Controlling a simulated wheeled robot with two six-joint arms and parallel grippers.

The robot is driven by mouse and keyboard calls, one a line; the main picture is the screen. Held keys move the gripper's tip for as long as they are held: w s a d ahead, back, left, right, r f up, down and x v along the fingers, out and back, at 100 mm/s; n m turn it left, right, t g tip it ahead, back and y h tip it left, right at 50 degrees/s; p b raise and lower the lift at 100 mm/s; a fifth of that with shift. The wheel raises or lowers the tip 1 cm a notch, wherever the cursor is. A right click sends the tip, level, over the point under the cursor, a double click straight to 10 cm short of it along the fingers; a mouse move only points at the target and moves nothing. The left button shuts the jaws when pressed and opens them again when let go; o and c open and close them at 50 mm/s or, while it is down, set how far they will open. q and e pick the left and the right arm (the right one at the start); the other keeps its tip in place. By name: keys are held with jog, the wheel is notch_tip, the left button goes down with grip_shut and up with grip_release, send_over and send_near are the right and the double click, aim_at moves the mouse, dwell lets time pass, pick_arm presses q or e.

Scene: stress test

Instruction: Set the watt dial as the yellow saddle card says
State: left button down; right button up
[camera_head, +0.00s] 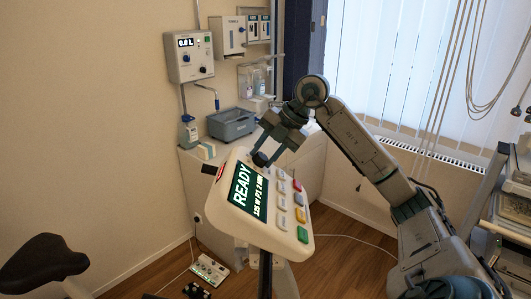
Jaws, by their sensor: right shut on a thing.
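The exercise bike's white console (284,238) stands tilted in the middle. Its dark green screen (247,190) reads READY, with a smaller line below that seems to give a watt value; its digits are hard to read. A dark round knob, which looks like the watt dial (260,159), sits at the console's top edge. My right gripper (270,150) reaches down from the upper right and is shut on the dial, its fingers partly covering it. The black saddle (44,262) is at the lower left. No yellow card shows on it. My left gripper is out of view.
Coloured buttons (299,214) line the console's right side. Behind it are a counter with a grey basin (232,124), a wall unit with a display (190,56) and dispensers. A power strip (209,268) and cables lie on the floor. A cart (510,215) stands at the right.

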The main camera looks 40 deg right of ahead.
jog(key=o, duration=1)
jog(key=shift+c, duration=0.2)
jog(key=shift+s+d+r, duration=0.1)
jog(key=shift+r, duration=0.1)
jog(key=b+v, duration=0.2)
jog(key=v, duration=0.8)
jog(key=shift+s+r+b, duration=0.15)
jog(key=shift+b, duration=0.15)
